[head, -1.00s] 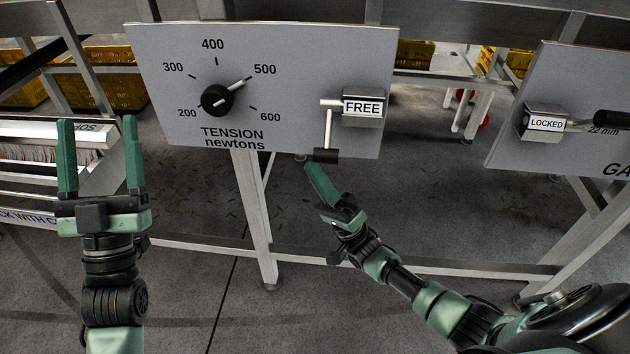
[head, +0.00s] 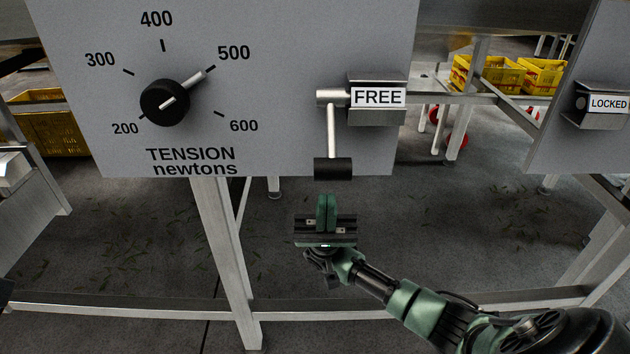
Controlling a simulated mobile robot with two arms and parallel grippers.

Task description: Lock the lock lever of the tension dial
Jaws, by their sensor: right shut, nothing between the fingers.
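The tension dial's grey panel (head: 260,60) fills the upper left and middle of the head view. Its black knob (head: 165,102) has a pointer aimed near 500. The lock lever (head: 332,135) hangs straight down from its pivot, with a black grip (head: 333,169) at the lower end. The label beside it (head: 378,96) reads FREE. My right gripper (head: 326,205) is shut and empty, just below the lever's black grip, its fingers pointing up. A small gap shows between the fingertips and the grip. My left gripper is out of view.
Another panel (head: 590,60) with a LOCKED label (head: 608,103) stands at the right. Metal frame legs (head: 222,250) and a low rail (head: 150,308) run below the panel. Yellow crates (head: 490,75) sit behind. The space around my right gripper is free.

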